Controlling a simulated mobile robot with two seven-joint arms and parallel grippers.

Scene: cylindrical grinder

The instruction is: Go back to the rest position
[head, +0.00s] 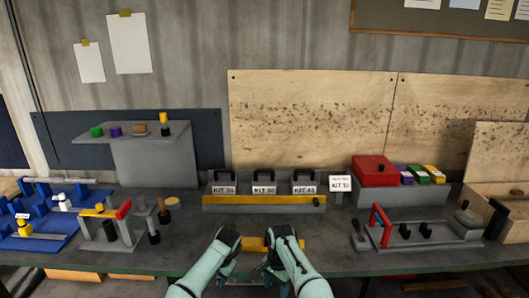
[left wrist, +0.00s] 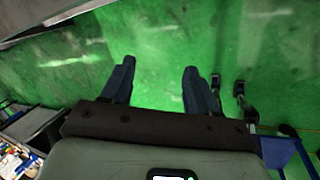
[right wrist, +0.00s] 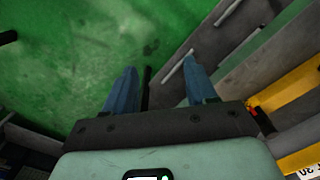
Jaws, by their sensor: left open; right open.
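My left gripper (left wrist: 158,82) shows two blue fingers spread apart in the left wrist view, with nothing between them. My right gripper (right wrist: 158,82) is also open and empty in the right wrist view. Green floor or surface lies beyond the fingers in both wrist views. In the head view both of my arms come in from the bottom centre, close together, in front of the bench (head: 350,262). Their fingertips are hard to make out there.
A rack with kit boxes (head: 264,190) and a yellow front strip stands at the bench centre. A red box (head: 374,171) and a red-handled fixture (head: 381,225) stand right. A grey shelf (head: 150,133) and a blue rack (head: 40,232) stand left.

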